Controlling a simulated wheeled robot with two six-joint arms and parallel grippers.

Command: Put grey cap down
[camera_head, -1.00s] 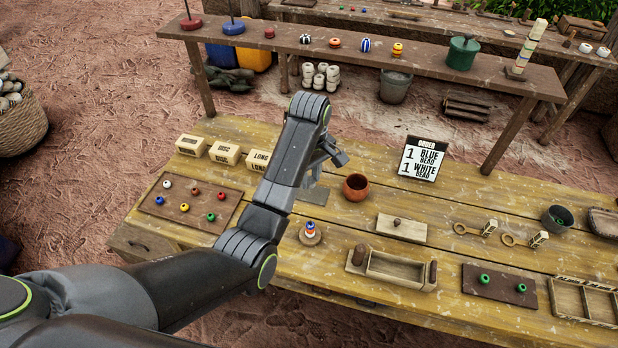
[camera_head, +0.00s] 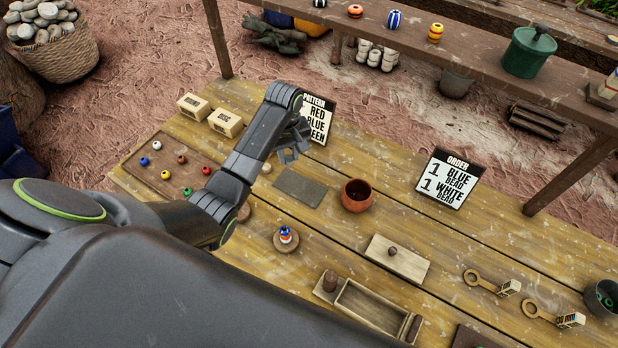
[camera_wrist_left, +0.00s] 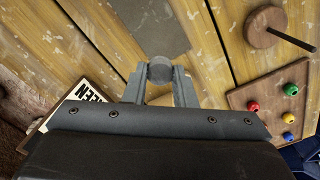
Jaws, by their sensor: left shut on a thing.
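My left gripper (camera_head: 290,150) is above the table, just behind the flat grey slab (camera_head: 299,187) as seen in the head view. In the left wrist view the left gripper (camera_wrist_left: 160,76) is shut on a small round grey piece, the grey cap (camera_wrist_left: 160,67), held between its fingertips. The slab also shows in the wrist view (camera_wrist_left: 150,22), beyond the cap. The cap cannot be made out in the head view. My right gripper is not in view.
A brown pot (camera_head: 356,196) stands right of the slab. A pattern sign (camera_head: 317,120) is behind the gripper, and an order sign (camera_head: 449,178) is further right. A bead board (camera_head: 150,175) lies left. A striped bead stack (camera_head: 286,236) stands in front.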

